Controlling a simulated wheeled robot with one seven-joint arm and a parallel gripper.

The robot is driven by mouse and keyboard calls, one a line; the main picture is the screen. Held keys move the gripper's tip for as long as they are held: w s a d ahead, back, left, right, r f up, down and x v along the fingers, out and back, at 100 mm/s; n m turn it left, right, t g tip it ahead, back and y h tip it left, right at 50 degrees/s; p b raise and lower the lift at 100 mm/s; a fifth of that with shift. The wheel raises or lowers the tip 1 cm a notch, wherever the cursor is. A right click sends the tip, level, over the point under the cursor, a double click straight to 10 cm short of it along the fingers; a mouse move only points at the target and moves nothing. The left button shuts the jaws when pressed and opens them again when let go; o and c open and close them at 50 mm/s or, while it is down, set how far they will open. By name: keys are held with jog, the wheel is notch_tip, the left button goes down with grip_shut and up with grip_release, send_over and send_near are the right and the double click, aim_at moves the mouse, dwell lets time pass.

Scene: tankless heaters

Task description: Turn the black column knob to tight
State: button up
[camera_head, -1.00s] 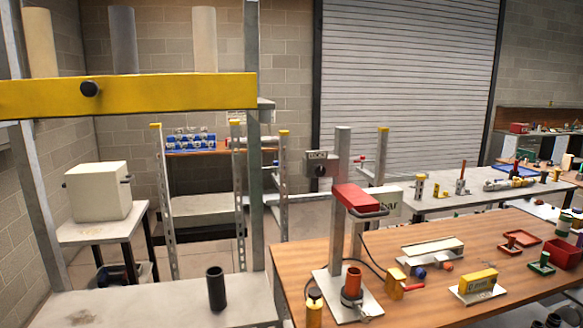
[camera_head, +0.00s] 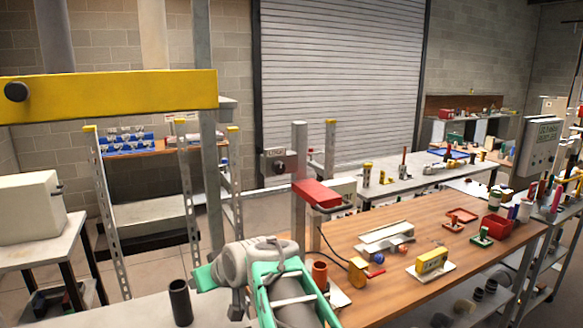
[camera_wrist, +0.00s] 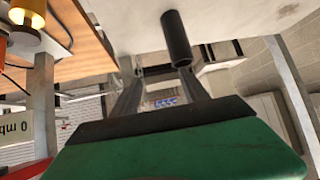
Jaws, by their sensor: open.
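The black column knob (camera_head: 279,167) is on a small grey box fixed to the upright grey column (camera_head: 299,165), on the left part of the wooden bench in the head view. Its lettering is too small to read. My gripper (camera_wrist: 158,80) shows in the wrist view as two grey fingers standing apart beyond the green body, with nothing between them. In the head view my grey and green arm is low in front, below and nearer than the knob, and the gripper is well apart from it. The knob cannot be made out in the wrist view.
A red block (camera_head: 318,194) juts from the column above an orange cylinder (camera_head: 320,274). A black tube (camera_head: 180,302) stands on the pale table at left, under a yellow beam (camera_head: 110,94) bearing another black knob (camera_head: 16,92). A yellow gauge (camera_head: 432,261) is on the wooden bench.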

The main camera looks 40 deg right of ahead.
jog(key=w+d+r+m+t+h, duration=0.1)
jog(key=w+d+r+t, duration=0.2)
jog(key=d+r, duration=0.6)
jog(key=m+t+h+p, duration=0.1)
jog(key=t+h, duration=0.3)
send_near(280, 168)
jog(key=w, duration=0.1)
jog(key=p+x, duration=0.3)
jog(key=x, duration=0.4)
jog(key=shift+d+r, duration=0.1)
jog(key=shift+d, duration=0.15)
jog(key=shift+w+d, duration=0.1)
jog(key=shift+w, duration=0.2)
jog(key=shift+c, duration=0.3)
grip_shut()
